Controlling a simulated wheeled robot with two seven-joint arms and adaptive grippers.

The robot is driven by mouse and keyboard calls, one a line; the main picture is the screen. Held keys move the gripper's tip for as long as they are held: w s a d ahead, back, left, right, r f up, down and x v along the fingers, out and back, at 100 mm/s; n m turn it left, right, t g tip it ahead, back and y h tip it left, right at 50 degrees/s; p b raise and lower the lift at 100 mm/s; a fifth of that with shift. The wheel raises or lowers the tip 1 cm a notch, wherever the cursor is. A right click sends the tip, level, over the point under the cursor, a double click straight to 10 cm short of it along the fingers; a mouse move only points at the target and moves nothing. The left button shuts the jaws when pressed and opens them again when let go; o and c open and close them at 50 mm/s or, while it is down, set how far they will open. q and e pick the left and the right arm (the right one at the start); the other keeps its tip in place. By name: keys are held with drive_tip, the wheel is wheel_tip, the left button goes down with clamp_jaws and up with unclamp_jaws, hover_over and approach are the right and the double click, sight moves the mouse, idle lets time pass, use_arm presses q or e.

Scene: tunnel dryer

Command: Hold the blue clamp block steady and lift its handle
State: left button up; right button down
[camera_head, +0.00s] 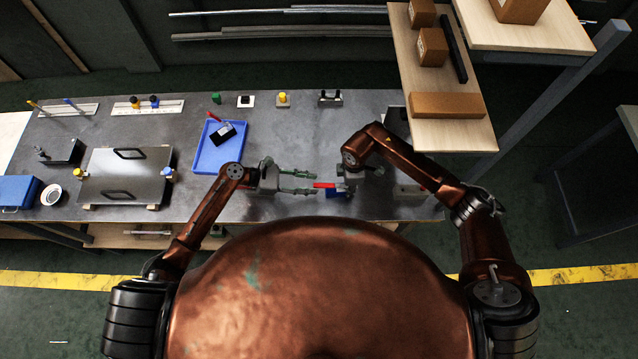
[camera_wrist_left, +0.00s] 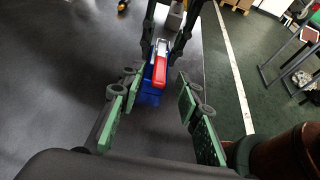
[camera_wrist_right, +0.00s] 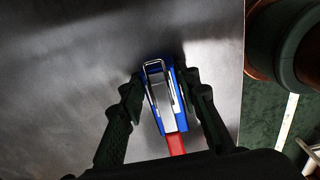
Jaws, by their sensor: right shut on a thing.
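The blue clamp block (camera_head: 334,194) sits on the grey table in front of me. Its red handle (camera_head: 325,185) points left, toward my left gripper. My right gripper (camera_wrist_right: 164,88) has a finger on each side of the block and is shut on it; in the right wrist view, the block (camera_wrist_right: 181,98) shows a metal lever and loop, with the handle (camera_wrist_right: 175,143) toward the camera. My left gripper (camera_head: 309,182) is open and empty, its fingers reaching toward the handle. In the left wrist view, the handle (camera_wrist_left: 159,70) is beyond and between the open fingers.
A blue tray (camera_head: 221,147) with a black item lies left of the arms. A metal plate with handles (camera_head: 126,177) is further left. Small parts line the table's back edge. A wooden shelf (camera_head: 440,75) with boxes stands at right. The table's middle is mostly clear.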

sight(323, 185)
use_arm(q)
drive_tip(key=shift+x, duration=1.75)
drive_tip(key=shift+c, duration=0.4)
clamp_jaws()
